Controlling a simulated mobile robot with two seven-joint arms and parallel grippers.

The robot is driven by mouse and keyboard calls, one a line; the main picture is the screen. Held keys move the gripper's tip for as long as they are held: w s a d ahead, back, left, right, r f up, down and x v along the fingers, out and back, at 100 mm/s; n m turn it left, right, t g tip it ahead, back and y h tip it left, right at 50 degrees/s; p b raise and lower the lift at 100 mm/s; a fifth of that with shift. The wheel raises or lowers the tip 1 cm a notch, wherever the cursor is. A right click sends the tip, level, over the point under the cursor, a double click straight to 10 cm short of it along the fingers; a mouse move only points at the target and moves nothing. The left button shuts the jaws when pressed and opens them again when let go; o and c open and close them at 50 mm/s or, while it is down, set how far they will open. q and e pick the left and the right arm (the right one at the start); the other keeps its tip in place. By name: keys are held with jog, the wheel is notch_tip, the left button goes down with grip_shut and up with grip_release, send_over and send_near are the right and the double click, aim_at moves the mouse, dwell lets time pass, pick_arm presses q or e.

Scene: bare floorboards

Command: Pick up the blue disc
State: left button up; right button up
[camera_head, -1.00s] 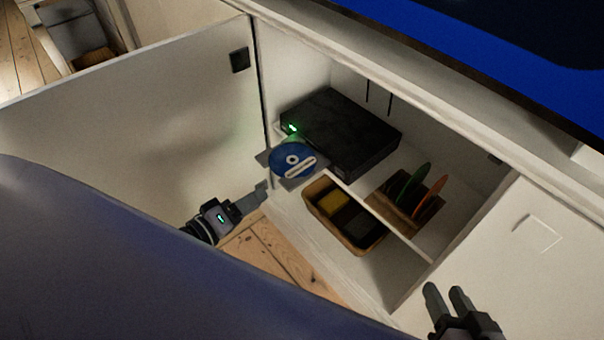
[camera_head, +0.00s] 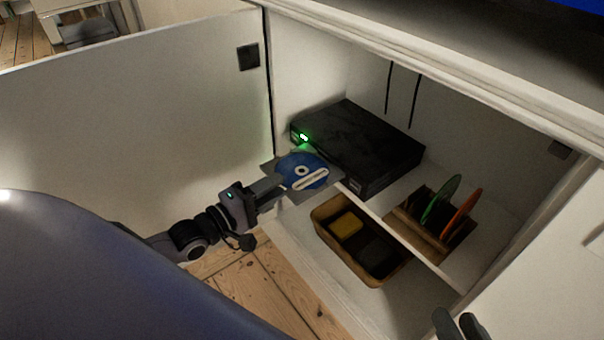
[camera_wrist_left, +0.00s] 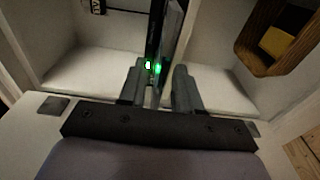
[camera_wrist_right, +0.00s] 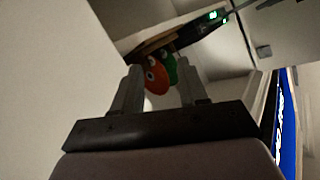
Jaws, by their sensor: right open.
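The blue disc (camera_head: 316,163) with a white label lies on the grey open tray (camera_head: 269,170) of a black disc player (camera_head: 365,140) with a green light. My left gripper (camera_head: 277,186) is at the near left edge of the disc and tray. In the left wrist view its fingers (camera_wrist_left: 159,75) are apart, with the tray edge-on (camera_wrist_left: 172,38) between or just beyond them; I cannot tell which. The disc's face is hidden there. My right gripper (camera_head: 459,322) is low at the right, away from the disc. Its fingers (camera_wrist_right: 158,80) are open and empty.
The player stands on the cabinet's upper shelf beside a wooden rack (camera_head: 410,224) with a green disc (camera_head: 440,200) and an orange disc (camera_head: 466,210). A basket (camera_head: 340,250) with a yellow item sits below. The open cabinet door (camera_head: 130,130) fills the left.

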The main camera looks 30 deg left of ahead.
aim_at(302, 171)
pick_arm(q)
jog(key=b+x, duration=0.1)
jog(key=x, duration=0.2)
jog(key=shift+w+f, duration=0.15)
jog(key=shift+f, duration=0.05)
jog(key=shift+w+d, duration=0.1)
jog(key=shift+w, duration=0.2)
pick_arm(e)
jog(key=shift+d+f+n+t+h, duration=0.1)
jog(key=shift+d+n+t+h, duration=0.25)
jog(key=shift+d, duration=0.25)
pick_arm(q)
grip_shut()
jog(key=shift+r, duration=0.1)
pick_arm(e)
jog(key=shift+s, duration=0.1)
